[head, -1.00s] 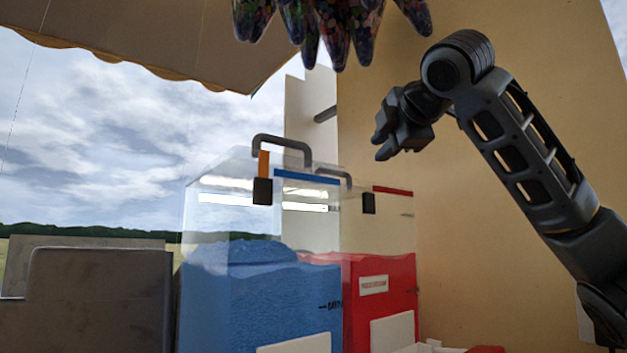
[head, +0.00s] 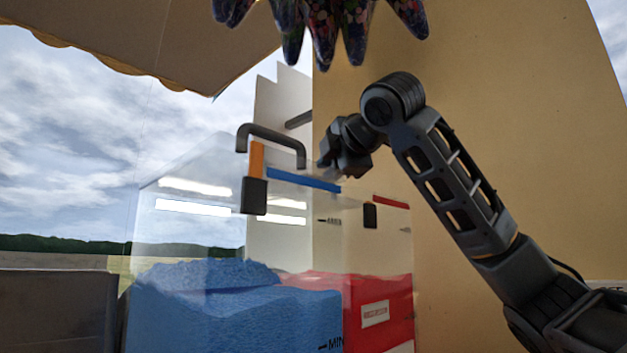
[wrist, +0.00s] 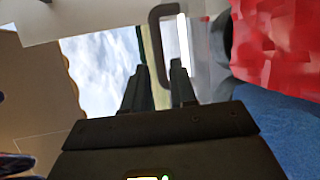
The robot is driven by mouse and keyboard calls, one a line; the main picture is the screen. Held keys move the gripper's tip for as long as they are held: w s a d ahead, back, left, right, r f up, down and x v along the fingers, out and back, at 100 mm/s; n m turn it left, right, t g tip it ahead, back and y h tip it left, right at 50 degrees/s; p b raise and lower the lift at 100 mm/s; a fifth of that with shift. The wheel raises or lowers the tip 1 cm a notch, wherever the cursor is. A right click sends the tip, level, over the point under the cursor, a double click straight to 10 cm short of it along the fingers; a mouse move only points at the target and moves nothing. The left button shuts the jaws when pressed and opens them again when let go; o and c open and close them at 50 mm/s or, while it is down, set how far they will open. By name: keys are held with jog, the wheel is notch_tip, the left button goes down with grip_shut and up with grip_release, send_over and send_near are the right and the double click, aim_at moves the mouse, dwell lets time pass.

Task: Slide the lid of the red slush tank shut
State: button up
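The red slush tank (head: 385,295) is a clear box with red slush low inside, partly behind the blue slush tank (head: 230,315). A red strip (head: 391,201) and a black block (head: 370,216) show at its top. How far its clear lid stands open I cannot tell. My gripper (head: 329,160) is above the tanks, behind the blue tank's dark handle. In the wrist view my gripper (wrist: 158,80) has its two fingers apart. A dark U-shaped handle (wrist: 154,25) lies ahead of them, one leg lining up with the gap. Contact cannot be told. Red slush (wrist: 275,45) shows right.
The blue tank's handle (head: 270,132), orange tab (head: 256,160) and black block (head: 254,196) stand close to my gripper's left. Dark patterned cones (head: 322,30) hang above. A tan wall (head: 500,140) stands behind my arm. A grey panel (head: 60,310) is at lower left.

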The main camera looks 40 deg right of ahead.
jog(key=p+x, duration=0.1)
jog(key=x, duration=0.5)
grip_shut()
dwell(0.4)
